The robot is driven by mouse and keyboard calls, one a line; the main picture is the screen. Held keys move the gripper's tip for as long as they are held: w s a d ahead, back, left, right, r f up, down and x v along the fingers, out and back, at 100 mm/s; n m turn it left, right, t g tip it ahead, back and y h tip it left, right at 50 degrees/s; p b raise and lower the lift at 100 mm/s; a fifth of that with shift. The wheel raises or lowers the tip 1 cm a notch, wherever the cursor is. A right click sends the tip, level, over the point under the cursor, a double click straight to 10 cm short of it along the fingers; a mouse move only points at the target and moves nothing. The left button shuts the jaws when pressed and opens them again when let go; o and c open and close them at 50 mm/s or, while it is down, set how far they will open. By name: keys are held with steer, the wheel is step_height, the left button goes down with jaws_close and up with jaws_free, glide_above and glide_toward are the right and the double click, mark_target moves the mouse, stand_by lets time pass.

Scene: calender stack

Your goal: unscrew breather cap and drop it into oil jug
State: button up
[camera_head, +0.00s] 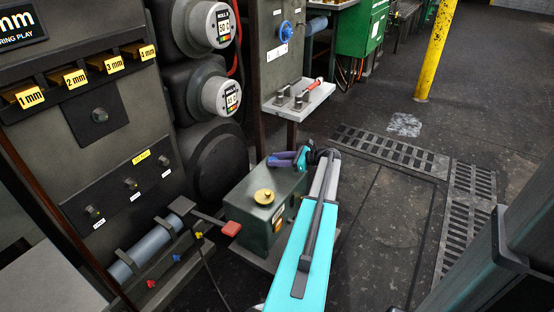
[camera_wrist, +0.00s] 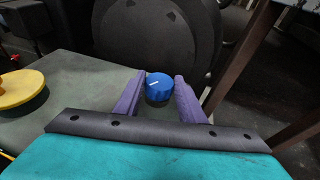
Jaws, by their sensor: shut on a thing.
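A small blue cap (camera_wrist: 158,88) with a white mark shows between the purple fingers of my gripper (camera_wrist: 160,92) in the wrist view. My gripper is shut on it. I cannot tell whether the cap is still seated or lifted clear. In the head view my gripper (camera_head: 301,160) is at the back right of the grey-green box (camera_head: 262,218), and the blue cap is not clear there. A round yellow cap (camera_head: 264,197) sits on the box top, and it also shows at the left of the wrist view (camera_wrist: 20,89). I cannot make out an oil jug in either view.
A control panel (camera_head: 110,190) with knobs stands at the left, beside large round roll ends (camera_head: 222,97). A shelf (camera_head: 300,100) with a red-handled tool is behind the box. A yellow post (camera_head: 436,50) and floor grates (camera_head: 390,150) are at the right, with open floor around.

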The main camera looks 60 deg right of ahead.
steer(key=shift+f+n+y+p, duration=0.1)
steer(key=shift+n+y+p, duration=0.75)
steer(key=shift+y, duration=0.15)
steer(key=shift+w+d+n+g+y+p, duration=0.15)
steer(key=shift+n+g+y+p, duration=0.4)
steer(key=shift+p, duration=0.25)
steer(key=shift+f, duration=0.15)
steer(key=shift+y+b, duration=0.35)
steer(key=shift+b, duration=0.2)
steer(key=shift+n+g+y+b, duration=0.25)
steer(key=shift+n+y+b, duration=0.15)
steer(key=shift+n+b, duration=0.1)
steer(key=shift+w+b, duration=0.1)
steer(key=shift+b, duration=0.5)
steer(key=shift+w+d+n+y+b, duration=0.1)
steer(key=shift+d+n+y+b, duration=0.2)
steer(key=shift+b, duration=2.7)
steer(key=shift+a+g+b, duration=0.1)
steer(key=shift+g+b, duration=0.3)
steer(key=shift+b, duration=1.2)
